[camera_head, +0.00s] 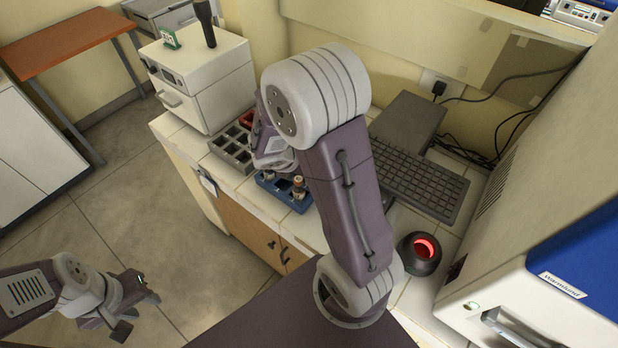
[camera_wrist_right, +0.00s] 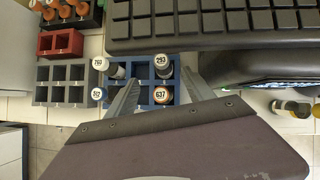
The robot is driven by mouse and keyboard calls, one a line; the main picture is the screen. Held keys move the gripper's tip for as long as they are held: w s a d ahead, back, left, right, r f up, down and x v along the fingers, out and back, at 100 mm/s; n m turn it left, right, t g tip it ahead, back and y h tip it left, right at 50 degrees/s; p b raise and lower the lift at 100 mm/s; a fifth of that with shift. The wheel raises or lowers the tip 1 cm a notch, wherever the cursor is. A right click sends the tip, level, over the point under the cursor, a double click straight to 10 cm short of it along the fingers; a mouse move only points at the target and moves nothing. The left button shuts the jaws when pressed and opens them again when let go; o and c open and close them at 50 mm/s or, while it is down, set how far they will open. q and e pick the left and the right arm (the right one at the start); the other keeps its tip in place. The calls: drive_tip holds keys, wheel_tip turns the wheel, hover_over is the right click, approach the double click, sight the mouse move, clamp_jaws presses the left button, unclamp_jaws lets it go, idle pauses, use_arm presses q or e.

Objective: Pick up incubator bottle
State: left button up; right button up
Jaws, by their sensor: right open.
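A blue rack (camera_head: 268,186) stands on the white tiled counter and holds small bottles with numbered caps. In the right wrist view the blue rack (camera_wrist_right: 145,87) shows bottle 293 (camera_wrist_right: 161,63), bottle 637 (camera_wrist_right: 161,95), bottle 703 (camera_wrist_right: 99,64) and one more at lower left (camera_wrist_right: 97,94), whose number is unclear. In the head view my right arm hides most of this gripper. My left gripper (camera_head: 143,290) is over the floor, its finger opening unclear.
A grey rack (camera_head: 231,152) stands left of the blue one, with a red rack (camera_wrist_right: 60,42) behind it. A keyboard (camera_head: 422,178) and a round black device with a red light (camera_head: 420,252) are to the right. A white box machine (camera_head: 200,75) stands behind.

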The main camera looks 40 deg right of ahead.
drive_tip(key=b+x, duration=0.1)
drive_tip(key=x, duration=0.2)
drive_tip(key=shift+d+f, duration=0.2)
drive_tip(key=shift+f, duration=0.15)
drive_tip(key=x, duration=0.1)
drive_tip(key=b+x, duration=0.1)
drive_tip(key=x, duration=0.1)
drive_tip(key=b+x, duration=0.1)
drive_tip(key=shift+s+a+f, duration=0.1)
drive_tip(key=shift+s+f, duration=0.15)
drive_tip(key=shift+f, duration=0.3)
drive_tip(key=shift+w+f, duration=0.1)
drive_tip(key=shift+f, duration=0.05)
clamp_jaws()
